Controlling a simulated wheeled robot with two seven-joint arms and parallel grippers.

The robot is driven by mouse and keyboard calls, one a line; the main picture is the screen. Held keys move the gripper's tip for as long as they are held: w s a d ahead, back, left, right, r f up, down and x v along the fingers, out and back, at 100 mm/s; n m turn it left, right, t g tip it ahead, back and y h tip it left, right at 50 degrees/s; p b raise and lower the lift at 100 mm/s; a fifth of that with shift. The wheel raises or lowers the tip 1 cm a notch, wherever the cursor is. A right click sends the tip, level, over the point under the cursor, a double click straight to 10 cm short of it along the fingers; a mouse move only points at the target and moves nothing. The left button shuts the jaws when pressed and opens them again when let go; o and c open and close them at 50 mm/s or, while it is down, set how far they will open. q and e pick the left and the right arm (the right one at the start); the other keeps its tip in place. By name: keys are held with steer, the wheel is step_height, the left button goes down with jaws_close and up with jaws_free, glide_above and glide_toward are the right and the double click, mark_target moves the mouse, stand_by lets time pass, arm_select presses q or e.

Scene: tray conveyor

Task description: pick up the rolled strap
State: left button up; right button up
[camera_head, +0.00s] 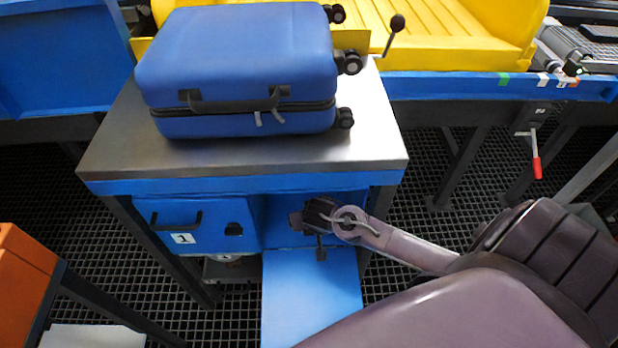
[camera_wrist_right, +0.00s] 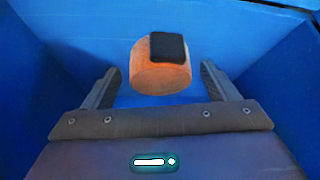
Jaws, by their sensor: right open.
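The rolled strap (camera_wrist_right: 155,76) is a short orange roll with a black piece on its upper side. It lies in a blue-walled compartment and shows in the right wrist view, ahead of my right gripper (camera_wrist_right: 160,68). The two fingers are apart and open, one to each side of the roll, with gaps between them and it. In the head view my right gripper (camera_head: 312,220) reaches into the open blue compartment under the metal-topped bench. I cannot clearly make out the strap there. My left gripper is not in view.
A blue suitcase (camera_head: 240,65) lies on the bench top (camera_head: 375,140). In the wrist view, blue walls (camera_wrist_right: 60,50) stand close around.

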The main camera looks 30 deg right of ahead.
steer(key=shift+f, duration=0.1)
steer(key=shift+w, duration=0.1)
steer(key=c, duration=1.1)
